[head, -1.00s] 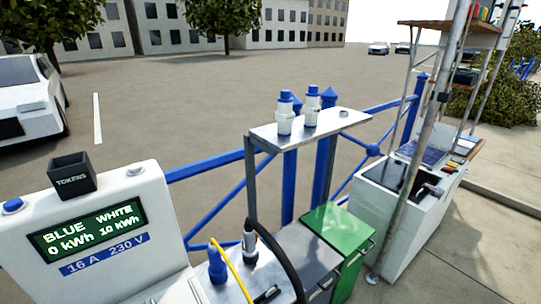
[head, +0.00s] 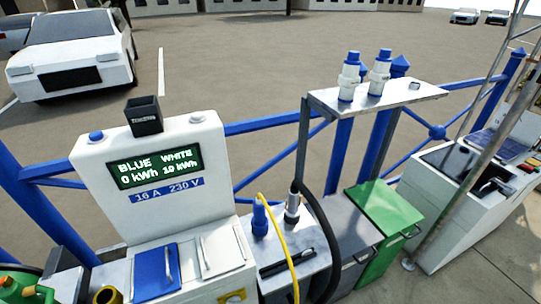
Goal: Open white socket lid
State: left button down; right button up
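The white socket lid (head: 222,248) lies on the sloped front of the white power pedestal (head: 85,158), right of the blue socket lid (head: 155,274). It looks shut, with a slim handle along its left side. The blue lid also looks shut. The pedestal's display (head: 155,165) reads BLUE 0 kWh and WHITE 10 kWh. Neither of my grippers shows in the head view.
A blue plug (head: 260,218) and a grey-white plug (head: 292,208) stand right of the pedestal, with yellow and black cables near them. A metal shelf (head: 400,97) holds two blue-capped bottles. Grey and green bins (head: 385,208) stand below. A green object (head: 22,288) is at lower left.

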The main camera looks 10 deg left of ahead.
aim_at(221, 251)
jog(key=u, duration=0.95)
jog(key=k+l+z, duration=0.1)
jog(key=l, duration=0.25)
jog(key=k+l+z, duration=0.1)
jog(key=l, duration=0.25)
jog(key=k+l+z, duration=0.1)
jog(key=l, duration=0.25)
jog(key=k+l+z, duration=0.1)
jog(key=l, duration=0.25)
